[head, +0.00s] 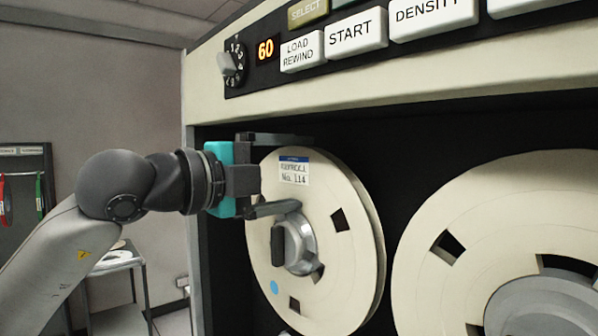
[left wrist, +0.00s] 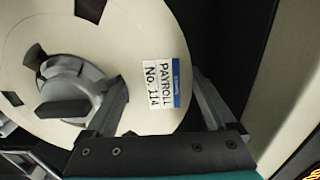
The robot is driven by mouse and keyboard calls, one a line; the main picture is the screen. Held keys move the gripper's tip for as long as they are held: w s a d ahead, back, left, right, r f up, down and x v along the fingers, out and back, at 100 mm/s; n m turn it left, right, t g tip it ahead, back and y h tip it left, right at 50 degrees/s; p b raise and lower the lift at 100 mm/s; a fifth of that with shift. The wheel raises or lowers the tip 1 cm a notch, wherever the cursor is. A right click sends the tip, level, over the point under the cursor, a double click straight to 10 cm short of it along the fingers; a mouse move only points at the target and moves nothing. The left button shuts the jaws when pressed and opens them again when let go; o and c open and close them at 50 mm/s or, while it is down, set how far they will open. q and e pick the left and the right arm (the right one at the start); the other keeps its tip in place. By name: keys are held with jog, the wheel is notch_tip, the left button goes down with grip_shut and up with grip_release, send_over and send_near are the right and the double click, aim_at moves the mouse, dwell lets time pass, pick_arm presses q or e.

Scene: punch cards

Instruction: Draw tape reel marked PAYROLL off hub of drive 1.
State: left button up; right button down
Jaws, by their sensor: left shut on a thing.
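The cream PAYROLL reel (head: 355,235), with a white and blue label reading PAYROLL No. 114, is upright in the dark drive bay. It also shows in the left wrist view (left wrist: 100,35). The silver hub (head: 299,240) with its dark bar handle (head: 278,247) shows at the reel's centre. My left gripper (head: 300,172) is shut on the reel's upper part. In the left wrist view (left wrist: 158,80), one finger lies across the face near the hub and the other is by the rim. I cannot tell any gap behind the reel. My right gripper is not in view.
A second cream reel (head: 510,200) is close on the right. Above are a panel with START (head: 356,33) and other buttons, a dial (head: 232,63) and an orange 60 display (head: 266,49). A small table (head: 118,260) stands at the left.

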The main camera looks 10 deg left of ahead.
pick_arm(q)
grip_shut()
jog(key=shift+r, duration=0.15)
jog(key=shift+r, duration=0.1)
jog(key=b+v, duration=0.4)
jog(key=v, duration=0.3)
jog(key=shift+s+a, duration=0.2)
jog(key=shift+s, duration=0.05)
dwell(2.8)
jog(key=b+v, duration=0.5)
jog(key=v, duration=0.6)
jog(key=shift+b, duration=0.4)
dwell(0.7)
